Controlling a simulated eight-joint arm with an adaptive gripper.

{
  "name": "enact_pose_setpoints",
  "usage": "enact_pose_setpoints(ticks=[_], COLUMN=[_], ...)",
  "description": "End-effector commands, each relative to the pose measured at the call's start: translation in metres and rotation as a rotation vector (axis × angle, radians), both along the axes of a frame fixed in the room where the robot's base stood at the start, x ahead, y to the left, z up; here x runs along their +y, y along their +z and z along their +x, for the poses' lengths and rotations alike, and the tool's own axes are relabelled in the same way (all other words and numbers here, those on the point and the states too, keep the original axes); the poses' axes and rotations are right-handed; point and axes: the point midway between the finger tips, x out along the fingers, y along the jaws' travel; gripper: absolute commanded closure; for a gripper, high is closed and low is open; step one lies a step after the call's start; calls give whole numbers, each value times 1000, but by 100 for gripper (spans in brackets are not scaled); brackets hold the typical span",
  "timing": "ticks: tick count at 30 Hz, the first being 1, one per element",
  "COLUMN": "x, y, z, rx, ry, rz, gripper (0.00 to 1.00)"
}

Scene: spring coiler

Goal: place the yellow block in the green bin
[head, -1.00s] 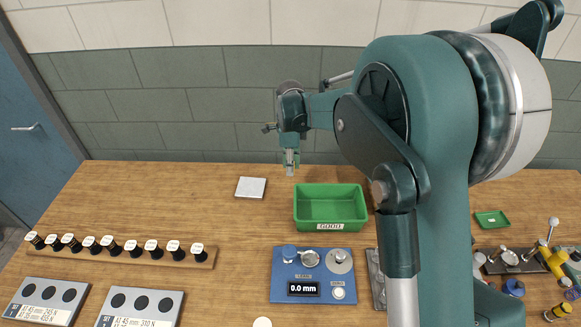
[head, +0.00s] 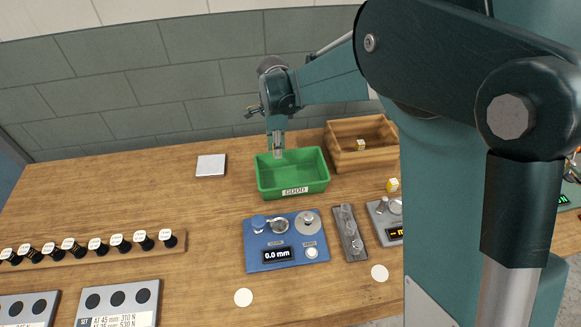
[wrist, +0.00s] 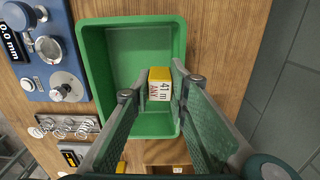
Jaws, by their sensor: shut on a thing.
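The green bin (head: 268,184) stands on the table with a "GOOD" label on its front, and it fills the middle of the wrist view (wrist: 88,60). The yellow block (wrist: 158,88) has a white printed face reading "41 m" and "ANY". My gripper (wrist: 160,92) is shut on this block, with a finger on each side. In the head view, my gripper (head: 278,154) points down over the bin's back left part. The block is hard to make out there. The wrist view shows the bin's floor behind the block; the exact height above it is unclear.
A wooden box (head: 343,166) with a small yellow-and-white block stands right of the bin. Another such block (head: 392,185) is near a grey device. A blue gauge (head: 262,256) and grey spring tray (head: 352,250) lie in front. A white pad (head: 211,166) lies left.

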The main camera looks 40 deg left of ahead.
Motion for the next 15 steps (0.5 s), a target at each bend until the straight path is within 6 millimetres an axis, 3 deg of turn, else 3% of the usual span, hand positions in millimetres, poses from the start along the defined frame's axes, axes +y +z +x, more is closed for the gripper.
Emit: enact_pose_setpoints(ticks=[6,15], x=[-44,-61], y=[1,1], z=[0,-2], rx=[0,0], ry=[15,23], rz=[0,0], gripper=[94,94])
